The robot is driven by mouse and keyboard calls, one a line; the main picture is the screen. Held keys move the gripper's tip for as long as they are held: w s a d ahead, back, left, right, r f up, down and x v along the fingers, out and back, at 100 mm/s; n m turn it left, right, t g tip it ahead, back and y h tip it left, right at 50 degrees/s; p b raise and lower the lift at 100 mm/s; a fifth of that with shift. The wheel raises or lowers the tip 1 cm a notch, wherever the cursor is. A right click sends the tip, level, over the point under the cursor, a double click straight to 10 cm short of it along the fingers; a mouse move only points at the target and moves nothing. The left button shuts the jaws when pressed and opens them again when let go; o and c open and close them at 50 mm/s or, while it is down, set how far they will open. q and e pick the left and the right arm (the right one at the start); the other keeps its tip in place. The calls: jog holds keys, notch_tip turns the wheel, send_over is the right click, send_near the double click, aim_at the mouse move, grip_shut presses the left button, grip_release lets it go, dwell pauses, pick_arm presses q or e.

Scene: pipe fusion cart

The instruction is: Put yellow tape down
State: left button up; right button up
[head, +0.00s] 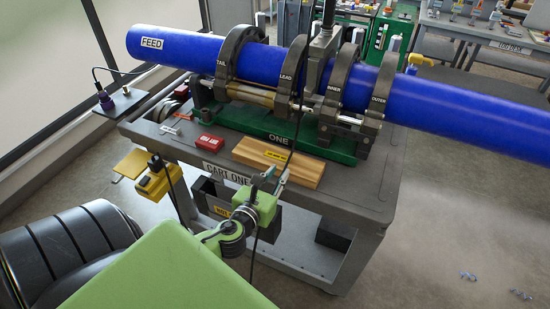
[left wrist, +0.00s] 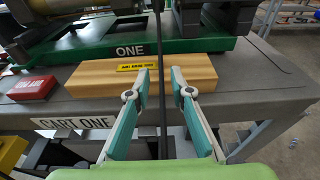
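A thin yellow strip with small black lettering (head: 277,155) lies on the wooden block (head: 250,153) on the cart; it also shows in the left wrist view (left wrist: 135,67). I cannot tell if this strip is the yellow tape. My left gripper (head: 281,178) is in front of the block's near side. In the left wrist view its two fingers (left wrist: 160,74) are apart, with no yellow tape between them. A thin black cable (left wrist: 159,110) runs down through the gap in the picture. My right gripper is not in view.
A blue pipe (head: 180,47) lies in black clamps above the green base (head: 300,138). A red box (head: 206,142) sits left of the block. A yellow device (head: 153,184) hangs at the cart's front left. The cart top's right end (head: 370,190) is clear.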

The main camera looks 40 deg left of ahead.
pick_arm(q)
jog(key=shift+v, duration=0.8)
